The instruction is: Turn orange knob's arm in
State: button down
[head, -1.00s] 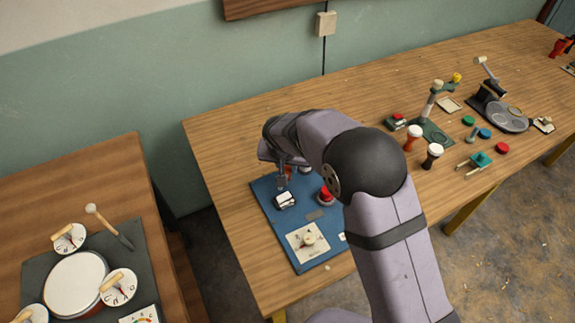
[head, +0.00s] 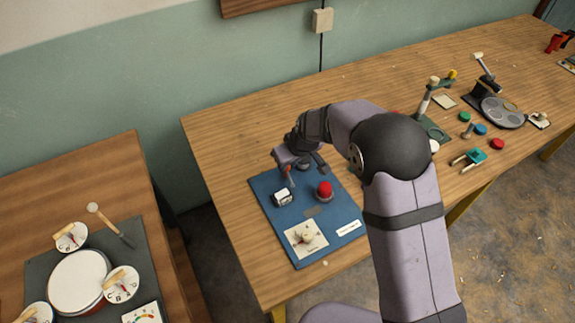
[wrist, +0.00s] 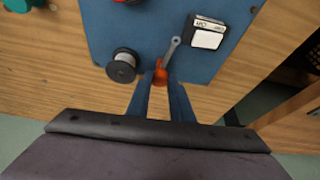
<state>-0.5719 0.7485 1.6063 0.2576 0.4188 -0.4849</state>
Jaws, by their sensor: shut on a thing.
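The orange knob (wrist: 160,73) sits at the edge of the blue panel in the wrist view. Its grey arm (wrist: 173,46) reaches up and slightly right across the panel, towards the white switch block (wrist: 207,36). My gripper (wrist: 160,84) is shut on the orange knob, one blue finger on each side. In the head view my gripper (head: 286,170) is at the far part of the blue panel (head: 333,211), where it and my wrist hide most of the knob.
A dark spool-shaped knob (wrist: 122,66) stands just left of my fingers in the wrist view. A red button (head: 324,190) and a cream dial (head: 307,238) are nearer on the panel.

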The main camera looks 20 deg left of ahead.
jog(key=n+b, duration=0.1)
jog(key=b, duration=0.1)
jog(key=n+g+b, duration=0.1)
jog(key=n+b, duration=0.1)
jog(key=shift+w+d+f+y+b, duration=0.1)
jog(key=shift+w+f+y+b, duration=0.1)
jog(key=shift+f+y+b, duration=0.2)
jog(key=shift+r+n+g+b, duration=0.2)
jog(key=shift+n+g+b, duration=0.1)
jog(key=shift+n+b, duration=0.45)
jog(key=shift+r+n+g+b, duration=0.15)
jog(key=shift+n+g+b, duration=0.25)
jog(key=shift+n, duration=0.55)
jog(key=c, duration=1.6)
grip_release()
jog(key=shift+b+v, duration=0.6)
jog(key=shift+v, duration=3.15)
jog(key=shift+d+f, duration=0.1)
